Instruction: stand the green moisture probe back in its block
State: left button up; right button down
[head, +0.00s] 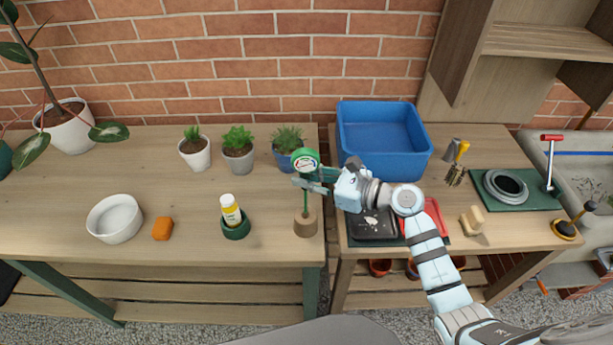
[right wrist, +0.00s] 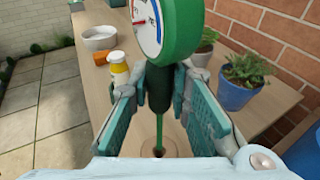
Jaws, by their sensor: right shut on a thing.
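The green moisture probe (head: 305,158) has a round dial on top and a thin green stem. It is upright, and its stem runs down to the top of the wooden block (head: 305,225) near the front edge of the left table. My right gripper (head: 312,181) is shut on the probe just below the dial. In the right wrist view the probe (right wrist: 177,30) stands between the two finger pads, and its stem meets the hole in the block (right wrist: 172,150). How deep the tip sits is hidden. My left gripper is not in view.
A yellow-and-white bottle (head: 231,210) stands in a green holder (head: 236,230) left of the block. An orange sponge (head: 162,228) and white bowl (head: 115,218) lie farther left. Potted succulents (head: 238,148) stand behind. A blue bin (head: 382,140) and black tray (head: 372,228) are to the right.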

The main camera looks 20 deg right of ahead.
jog(key=shift+p, duration=0.35)
jog(key=shift+f, duration=0.15)
jog(key=shift+f+b, duration=1.9)
jog(key=shift+f, duration=1.1)
jog(key=c, duration=1.4)
grip_release()
